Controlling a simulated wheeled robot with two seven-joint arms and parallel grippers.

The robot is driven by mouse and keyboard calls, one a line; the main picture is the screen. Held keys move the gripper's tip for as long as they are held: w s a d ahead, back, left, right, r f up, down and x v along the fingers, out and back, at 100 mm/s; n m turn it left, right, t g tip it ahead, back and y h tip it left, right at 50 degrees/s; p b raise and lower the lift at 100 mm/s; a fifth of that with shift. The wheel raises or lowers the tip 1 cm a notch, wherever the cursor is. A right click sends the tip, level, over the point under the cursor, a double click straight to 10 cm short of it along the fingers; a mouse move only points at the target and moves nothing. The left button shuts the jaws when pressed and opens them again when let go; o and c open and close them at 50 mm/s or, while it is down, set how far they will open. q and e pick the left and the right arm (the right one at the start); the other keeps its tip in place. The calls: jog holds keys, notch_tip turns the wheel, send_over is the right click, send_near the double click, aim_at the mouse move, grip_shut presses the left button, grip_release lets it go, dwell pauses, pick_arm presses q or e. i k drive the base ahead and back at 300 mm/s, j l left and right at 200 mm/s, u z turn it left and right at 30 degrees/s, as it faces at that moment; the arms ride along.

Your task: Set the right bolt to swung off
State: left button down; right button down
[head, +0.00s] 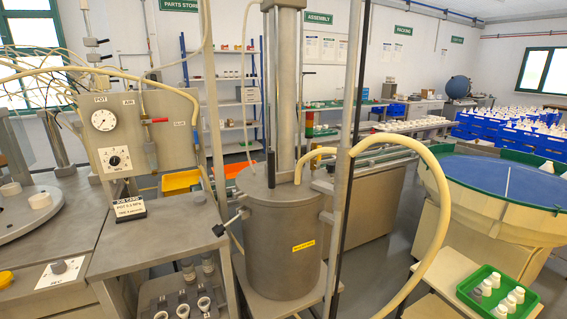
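A grey steel pot (281,255) with a flat lid (262,190) stands in the middle of the head view, with a yellow label on its front. On its left side a swing bolt with a dark knob (219,230) sticks out from below the lid rim. On its right side a small grey fitting (326,217) shows at the rim, partly behind an upright post. It looks like the right bolt, but I cannot tell whether it is swung on or off. Neither of my grippers is in view.
A thick yellow hose (444,200) loops from the lid to the right. Grey posts (345,150) stand close in front of the pot. A gauge panel (125,140) and bench are at left. A green tray (497,293) with white bottles is at lower right.

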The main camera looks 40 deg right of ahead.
aim_at(331, 167)
jog(key=z, duration=1.75)
jog(key=i+z, duration=0.1)
